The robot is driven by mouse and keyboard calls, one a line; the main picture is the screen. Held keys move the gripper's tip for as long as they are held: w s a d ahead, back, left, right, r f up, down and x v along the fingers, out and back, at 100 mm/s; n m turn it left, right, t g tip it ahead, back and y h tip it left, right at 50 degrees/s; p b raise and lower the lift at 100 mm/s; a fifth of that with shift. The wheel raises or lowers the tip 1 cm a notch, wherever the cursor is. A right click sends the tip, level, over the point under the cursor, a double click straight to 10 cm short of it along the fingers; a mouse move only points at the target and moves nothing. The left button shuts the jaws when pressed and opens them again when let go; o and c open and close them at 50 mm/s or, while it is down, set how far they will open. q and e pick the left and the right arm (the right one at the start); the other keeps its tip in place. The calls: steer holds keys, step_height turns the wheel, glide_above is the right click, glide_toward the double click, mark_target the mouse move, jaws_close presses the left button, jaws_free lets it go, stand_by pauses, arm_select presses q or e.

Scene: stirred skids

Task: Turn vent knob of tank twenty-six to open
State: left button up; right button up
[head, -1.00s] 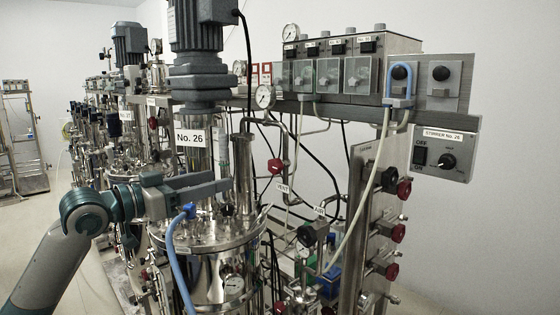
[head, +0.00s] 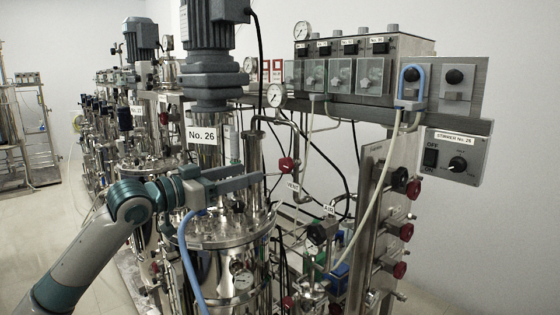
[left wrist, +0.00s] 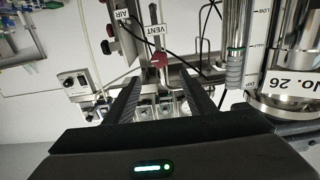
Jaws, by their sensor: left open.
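The tank's label "No. 26" (head: 202,135) hangs on the column above a shiny steel vessel (head: 225,262). The red vent knob (head: 287,164) sits on a pipe to the right of the column, above a "VENT" tag (head: 292,187). My left gripper (head: 258,179) reaches in from the left, its fingertips just short of the knob. In the left wrist view the red knob (left wrist: 158,61) lies ahead of and between the two open fingers (left wrist: 157,80), by the "VENT" tag (left wrist: 155,30). Nothing is between the fingers. My right gripper is not in view.
A blue hose (head: 188,255) and the steel lid (head: 222,230) lie below my left gripper. Black cables and pipes surround the knob. A panel with several red knobs (head: 405,232) and the stirrer box (head: 455,157) stand to the right. Open floor lies at left.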

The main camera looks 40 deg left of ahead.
mark_target(283, 163)
arm_select(q)
steer(key=w+p, duration=0.1)
steer(key=w, duration=0.2)
steer(key=w+p, duration=0.1)
steer(key=w, duration=0.3)
steer(key=w+d+p, duration=0.1)
steer(key=w+p, duration=0.1)
steer(key=w, duration=0.2)
steer(key=shift+r, duration=0.15)
steer(key=shift+w, duration=0.45)
steer(key=c, duration=1)
